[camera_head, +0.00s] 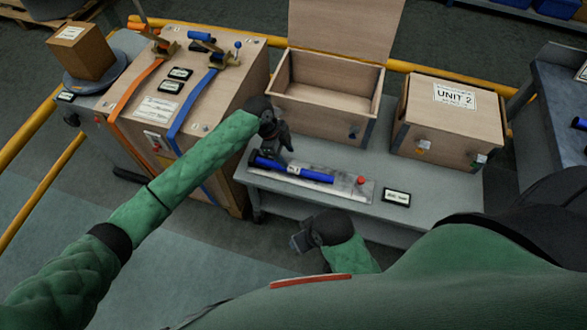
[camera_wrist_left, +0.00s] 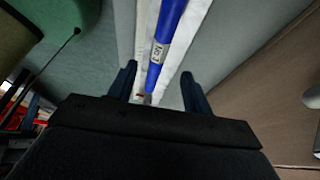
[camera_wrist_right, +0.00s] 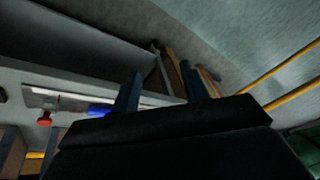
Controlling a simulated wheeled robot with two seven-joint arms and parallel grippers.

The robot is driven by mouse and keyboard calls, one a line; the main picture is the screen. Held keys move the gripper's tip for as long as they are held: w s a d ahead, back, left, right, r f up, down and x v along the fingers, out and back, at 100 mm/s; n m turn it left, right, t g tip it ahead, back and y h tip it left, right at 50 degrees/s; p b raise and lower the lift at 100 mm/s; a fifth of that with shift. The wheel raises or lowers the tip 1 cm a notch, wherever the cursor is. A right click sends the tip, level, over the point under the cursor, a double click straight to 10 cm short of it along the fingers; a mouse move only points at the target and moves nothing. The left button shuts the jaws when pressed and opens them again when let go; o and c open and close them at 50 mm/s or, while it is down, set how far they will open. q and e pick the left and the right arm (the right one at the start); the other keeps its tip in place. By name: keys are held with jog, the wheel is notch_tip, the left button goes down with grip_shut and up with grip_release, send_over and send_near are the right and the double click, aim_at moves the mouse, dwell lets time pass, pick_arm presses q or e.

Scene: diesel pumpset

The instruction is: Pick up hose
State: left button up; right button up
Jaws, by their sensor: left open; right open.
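The blue hose (camera_head: 305,173) lies on a pale tray (camera_head: 347,186) on the grey bench, with a white label near its middle. My left gripper (camera_head: 283,150) is above the hose's left part, with its fingers pointing down. In the left wrist view the hose (camera_wrist_left: 170,30) runs between the two open, empty fingers (camera_wrist_left: 157,85). I cannot tell how far above the hose they are. My right gripper (camera_head: 300,240) is open and empty in front of the bench, apart from the hose. Part of the blue hose (camera_wrist_right: 100,110) shows behind its fingers in the right wrist view.
An open wooden box (camera_head: 325,107) stands behind the hose. A closed box marked UNIT 2 (camera_head: 447,125) is to its right. A red knob (camera_head: 361,181) and a label plate (camera_head: 396,198) are right of the hose. A wooden cabinet with straps (camera_head: 180,95) stands left.

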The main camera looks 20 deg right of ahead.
aim_at(293, 168)
pick_arm(q)
jog(key=shift+x, duration=0.85)
jog(key=shift+s+d+f+p, duration=0.2)
jog(key=shift+f+p, duration=0.25)
jog(key=shift+f, duration=0.2)
jog(key=x, duration=0.3)
jog(key=shift+f+p, duration=0.2)
jog(key=shift+p, duration=0.2)
jog(key=shift+f, duration=0.4)
grip_shut()
pick_arm(e)
jog(key=d+r, duration=0.1)
jog(key=s+d+r, duration=0.1)
jog(key=shift+d+r+g+h, duration=0.1)
jog(key=shift+r+g+h, duration=0.2)
jog(key=shift+r+h, duration=0.1)
pick_arm(q)
jog(key=shift+r, duration=0.15)
pick_arm(e)
jog(key=shift+f, duration=0.1)
